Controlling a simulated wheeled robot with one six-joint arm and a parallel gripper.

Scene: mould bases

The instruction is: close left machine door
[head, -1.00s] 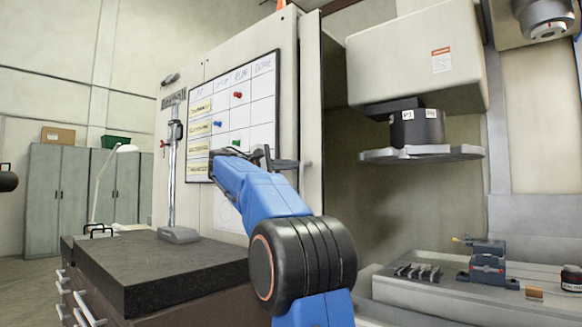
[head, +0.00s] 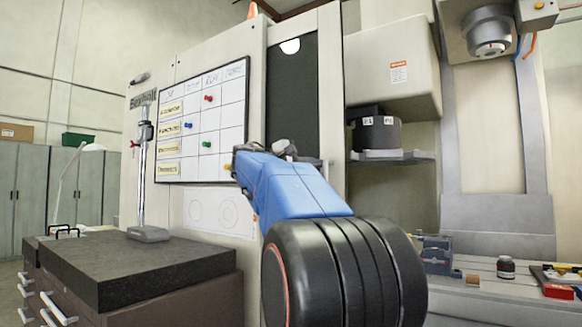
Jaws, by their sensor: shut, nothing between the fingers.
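The left machine door (head: 331,90) is a pale upright frame with a dark window panel (head: 292,95). It stands partly across the machine opening, just right of the whiteboard panel, and the opening to its right is uncovered. My gripper (head: 283,148) is at the end of my blue arm, in front of the dark window and left of the door's pale front edge. It is shut with nothing held. My arm hides much of it and the lower door, so I cannot tell whether it touches the door or its handle.
A dark granite slab (head: 130,268) on a drawer cabinet stands at the lower left, with a height gauge (head: 144,190) on it. The whiteboard (head: 205,120) is on the machine's front. Inside are a tool carousel (head: 376,133), a spindle (head: 490,35) and a vise (head: 437,254).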

